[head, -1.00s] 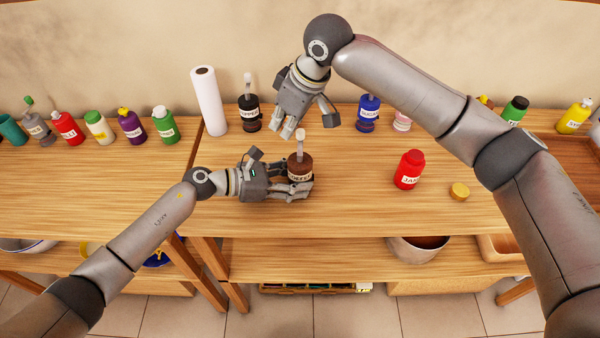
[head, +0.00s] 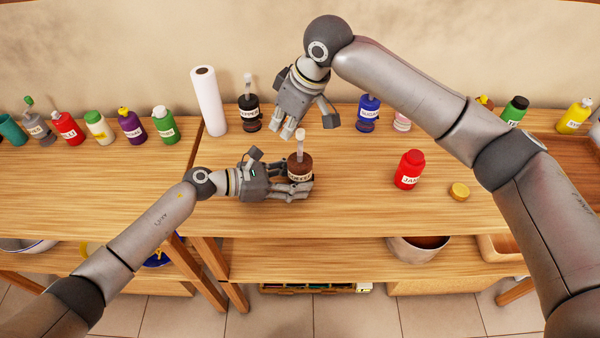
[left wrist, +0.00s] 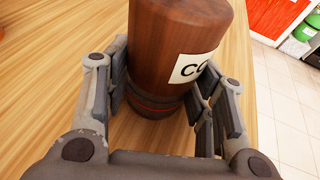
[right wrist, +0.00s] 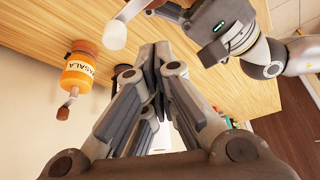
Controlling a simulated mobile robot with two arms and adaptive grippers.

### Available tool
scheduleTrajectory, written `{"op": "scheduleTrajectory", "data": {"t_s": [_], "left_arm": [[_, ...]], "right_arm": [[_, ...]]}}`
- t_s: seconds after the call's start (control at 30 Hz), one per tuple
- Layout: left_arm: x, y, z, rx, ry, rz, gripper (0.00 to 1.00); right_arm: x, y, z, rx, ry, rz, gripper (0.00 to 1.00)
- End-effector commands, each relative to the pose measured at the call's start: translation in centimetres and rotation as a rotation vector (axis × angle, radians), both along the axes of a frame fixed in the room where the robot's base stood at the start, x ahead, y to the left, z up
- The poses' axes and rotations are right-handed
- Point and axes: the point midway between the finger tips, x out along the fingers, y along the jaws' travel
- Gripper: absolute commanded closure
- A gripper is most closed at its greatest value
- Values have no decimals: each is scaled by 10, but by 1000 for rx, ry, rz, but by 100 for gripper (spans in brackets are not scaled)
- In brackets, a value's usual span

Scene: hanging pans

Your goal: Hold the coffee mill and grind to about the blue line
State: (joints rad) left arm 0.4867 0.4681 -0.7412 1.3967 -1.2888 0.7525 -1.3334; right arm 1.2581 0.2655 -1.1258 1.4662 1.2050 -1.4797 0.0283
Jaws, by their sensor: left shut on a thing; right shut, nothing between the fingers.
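The coffee mill (head: 300,164) is a dark brown wooden cylinder with a white label and a pale upright handle knob (head: 300,137). It stands on the table, upright or nearly so. My left gripper (head: 296,189) is shut around its lower body; the left wrist view shows the mill (left wrist: 160,50) between the fingers (left wrist: 160,112), with a thin red line low on its side. No blue line is visible. My right gripper (head: 298,128) is shut and empty behind and above the mill. In the right wrist view its fingertips (right wrist: 155,58) meet, apart from the white knob (right wrist: 115,36).
A pepper mill (head: 248,112) and a paper roll (head: 205,100) stand behind, left. A blue sugar mill (head: 367,112) is behind, right. A red jam jar (head: 409,169) and gold lid (head: 459,191) are to the right. The table front is clear.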

Motion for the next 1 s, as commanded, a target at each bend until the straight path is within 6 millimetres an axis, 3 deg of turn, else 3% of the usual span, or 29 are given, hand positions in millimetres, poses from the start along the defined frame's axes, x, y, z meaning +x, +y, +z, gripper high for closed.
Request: {"op": "scheduleTrajectory", "data": {"t_s": [0.47,1.0], "left_arm": [[0,0,0,0,0,-1,74],[0,0,0,0,0,-1,74]], "right_arm": [[0,0,-2,0,0,0,100],[0,0,-24,0,2,-1,100]]}}
